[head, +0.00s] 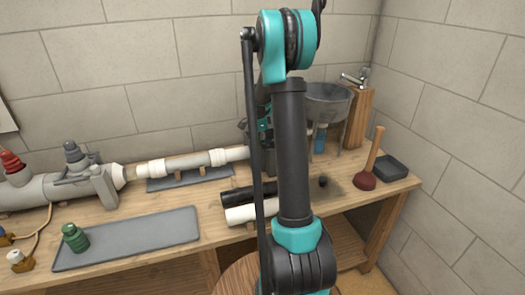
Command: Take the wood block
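A tall wooden block (357,120) stands upright at the back right of the workbench, beside the grey funnel-shaped basin, with a metal tap at its top. Small wooden supports (179,177) also show under the white pipe on the left. I cannot tell which of these is the wood block named in the task. My arm rises through the middle of the view and bends over at the top. Its far end shows only in part behind the upright link, left of the basin. My gripper's fingers are hidden there, so their opening and any contact are not visible.
The grey basin (327,100) stands in front of the back wall. A plunger (370,160) and a dark tray (385,167) are at the right. Black and white pipes (250,213) lie near the front edge. A grey mat (130,240) with a green fitting (75,238) is at left.

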